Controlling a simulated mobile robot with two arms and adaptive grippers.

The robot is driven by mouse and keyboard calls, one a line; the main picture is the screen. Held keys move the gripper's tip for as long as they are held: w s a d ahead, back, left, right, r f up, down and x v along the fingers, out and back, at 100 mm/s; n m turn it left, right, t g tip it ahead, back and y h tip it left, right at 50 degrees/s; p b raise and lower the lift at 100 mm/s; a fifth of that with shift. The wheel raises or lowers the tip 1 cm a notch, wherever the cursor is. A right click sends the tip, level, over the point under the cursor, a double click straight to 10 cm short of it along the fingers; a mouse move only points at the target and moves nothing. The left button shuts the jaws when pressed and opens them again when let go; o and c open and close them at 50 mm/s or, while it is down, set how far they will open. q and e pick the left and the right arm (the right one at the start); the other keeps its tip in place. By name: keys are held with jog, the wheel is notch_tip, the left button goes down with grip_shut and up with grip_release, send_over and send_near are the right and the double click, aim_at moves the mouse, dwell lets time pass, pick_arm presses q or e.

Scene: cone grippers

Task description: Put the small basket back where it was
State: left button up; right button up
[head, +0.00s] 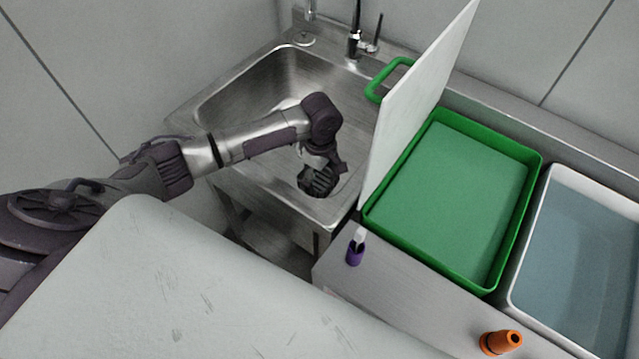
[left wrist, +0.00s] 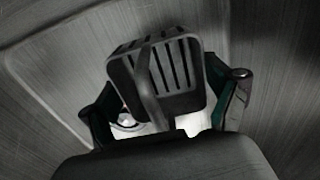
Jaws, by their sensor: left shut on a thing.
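The small basket (left wrist: 178,68) is dark grey with slotted walls and a strap-like handle across it. In the left wrist view it sits tilted between the two fingers of my left gripper (left wrist: 168,102), which is shut on it. In the head view my left gripper (head: 324,160) points down over the front right part of the steel sink (head: 240,105). The dark basket (head: 318,183) shows below it, partly hidden by the gripper. I cannot tell whether the basket touches the sink. My right gripper is not in view.
A white upright board (head: 415,95) stands close to the right of my left gripper. Beyond it are a green tray (head: 533,165) and a white tub (head: 535,215). A purple cone piece (head: 355,253) and an orange cone piece (head: 500,342) are on the counter. A faucet (head: 356,42) stands behind the sink.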

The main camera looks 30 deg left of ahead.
aim_at(320, 184)
pick_arm(q)
jog(key=shift+f, duration=1.9)
jog(key=o, duration=0.9)
jog(key=shift+f, duration=0.1)
jog(key=shift+o, duration=0.2)
notch_tip(320, 184, up, 12)
jog(key=shift+r, duration=0.2)
jog(key=shift+p, duration=0.3)
